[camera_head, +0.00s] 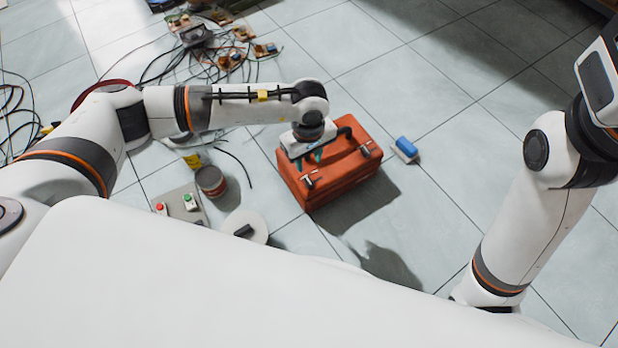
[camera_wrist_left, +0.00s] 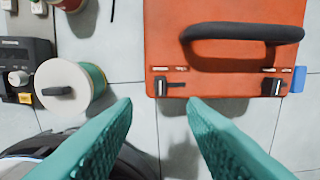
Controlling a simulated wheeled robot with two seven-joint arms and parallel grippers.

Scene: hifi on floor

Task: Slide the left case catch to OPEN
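The orange-red case (camera_head: 345,185) lies on the floor, with a black handle (camera_wrist_left: 240,33) on its top. In the left wrist view its left catch (camera_wrist_left: 161,87) and right catch (camera_wrist_left: 271,87) sit along the near edge. Small labels beside them are too small to read. My left gripper (camera_head: 308,160) is above the case in the head view. Its teal fingers are spread apart and empty, and in the left wrist view the gap between the fingertips (camera_wrist_left: 158,102) lines up with the left catch. I cannot tell whether they touch the case. My right gripper is out of view.
A blue block (camera_head: 405,147) lies right of the case. Tangled cables and boards lie behind left. The floor at right is clear.

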